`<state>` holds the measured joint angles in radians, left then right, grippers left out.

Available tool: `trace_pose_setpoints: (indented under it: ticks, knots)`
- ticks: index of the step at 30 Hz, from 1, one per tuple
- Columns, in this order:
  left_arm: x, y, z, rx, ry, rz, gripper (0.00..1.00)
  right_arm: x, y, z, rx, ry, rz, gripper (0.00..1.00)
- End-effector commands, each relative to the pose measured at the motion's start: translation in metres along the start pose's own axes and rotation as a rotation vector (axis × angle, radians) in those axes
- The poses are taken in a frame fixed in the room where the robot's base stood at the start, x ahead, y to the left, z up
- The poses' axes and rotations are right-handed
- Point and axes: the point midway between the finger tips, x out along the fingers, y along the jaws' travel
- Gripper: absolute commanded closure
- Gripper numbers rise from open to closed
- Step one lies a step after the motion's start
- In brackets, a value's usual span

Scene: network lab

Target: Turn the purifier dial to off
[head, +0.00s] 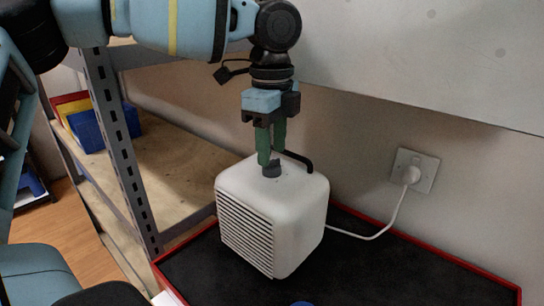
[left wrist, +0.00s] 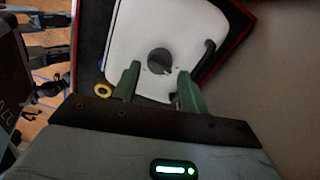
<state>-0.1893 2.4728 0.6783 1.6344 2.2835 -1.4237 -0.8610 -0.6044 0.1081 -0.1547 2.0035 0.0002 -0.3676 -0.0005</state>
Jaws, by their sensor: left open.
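The white purifier (head: 273,215) stands on a black mat with its slatted grille facing front left. Its dark dial (head: 271,169) is on the top face, and a black handle (head: 298,160) curves behind it. In the left wrist view the round dial (left wrist: 159,61) shows on the purifier's white top (left wrist: 135,30). My left gripper (head: 270,158) points down over the dial, with green fingers. In the left wrist view its fingers (left wrist: 159,82) are apart, with the dial ahead of the gap between them. Contact with the dial cannot be told. My right gripper is not in view.
A red-edged black mat (head: 350,270) lies under the purifier, with free room to its right. A white cable runs to a wall socket (head: 414,171). A metal-framed wooden shelf (head: 180,165) with blue, red and yellow bins (head: 90,122) stands at left. The wall is close behind.

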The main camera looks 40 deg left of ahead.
Motion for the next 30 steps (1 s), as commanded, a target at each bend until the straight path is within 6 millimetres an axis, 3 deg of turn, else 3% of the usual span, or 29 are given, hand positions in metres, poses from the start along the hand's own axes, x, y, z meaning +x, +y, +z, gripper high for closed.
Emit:
trace_pose_setpoints:
  ticks: [7,17,24,30]
  knots:
    - [0.025,0.000,0.000,0.000,-0.001,0.000,0.57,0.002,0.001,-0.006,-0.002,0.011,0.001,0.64]
    - [0.029,0.000,0.000,0.000,0.000,0.000,0.57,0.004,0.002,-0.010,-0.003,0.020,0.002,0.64]
    - [0.029,0.000,0.000,0.000,0.000,0.000,0.87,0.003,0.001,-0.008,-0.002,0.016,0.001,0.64]
    - [0.028,0.001,0.000,-0.047,0.001,0.001,0.89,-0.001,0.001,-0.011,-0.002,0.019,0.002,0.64]
